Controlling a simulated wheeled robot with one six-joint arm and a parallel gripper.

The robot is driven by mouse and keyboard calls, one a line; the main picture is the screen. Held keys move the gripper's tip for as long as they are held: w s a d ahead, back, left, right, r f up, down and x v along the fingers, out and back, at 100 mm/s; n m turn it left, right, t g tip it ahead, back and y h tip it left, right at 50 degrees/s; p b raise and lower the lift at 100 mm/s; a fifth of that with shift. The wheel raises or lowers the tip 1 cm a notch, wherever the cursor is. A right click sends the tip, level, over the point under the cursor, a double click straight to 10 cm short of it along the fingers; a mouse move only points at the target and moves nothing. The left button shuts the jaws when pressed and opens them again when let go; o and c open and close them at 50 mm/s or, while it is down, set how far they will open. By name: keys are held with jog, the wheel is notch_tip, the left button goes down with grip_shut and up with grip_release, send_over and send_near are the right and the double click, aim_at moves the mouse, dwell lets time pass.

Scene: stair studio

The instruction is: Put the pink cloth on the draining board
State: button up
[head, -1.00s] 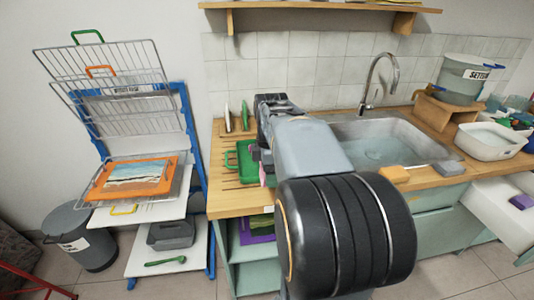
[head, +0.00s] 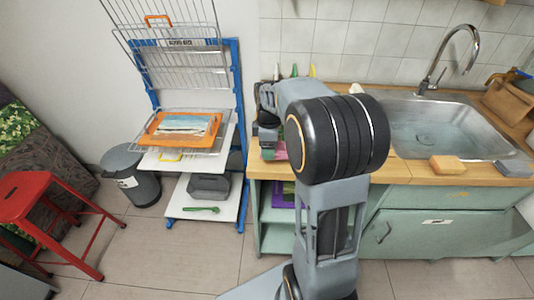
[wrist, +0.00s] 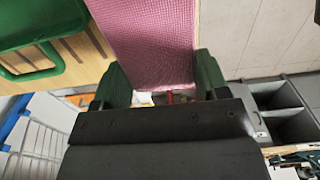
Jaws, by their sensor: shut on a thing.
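The pink cloth (wrist: 155,40) hangs between the two green fingers of my gripper (wrist: 160,66) in the wrist view, and the gripper is shut on it. In the head view my own arm hides most of the gripper and cloth. The wooden draining board (wrist: 75,72) shows at the upper left of the wrist view, beside the cloth. I cannot tell whether the cloth touches it. In the head view the board is left of the sink, largely behind my arm.
A green tray with a handle (wrist: 35,25) lies on the wood beside the cloth. The sink (head: 425,125) holds water. An orange sponge (head: 447,165) lies on its front edge. A drying rack (head: 185,120) stands left of the counter, with a grey bin (head: 140,185) and red stool (head: 40,205) farther left.

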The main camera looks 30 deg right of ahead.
jog(key=f, duration=0.3)
jog(key=shift+w+a+f, duration=0.1)
jog(key=shift+w+a, duration=0.15)
jog(key=shift+w, duration=0.05)
jog(key=shift+f, duration=0.4)
jog(key=shift+f, duration=0.1)
jog(key=o, duration=0.9)
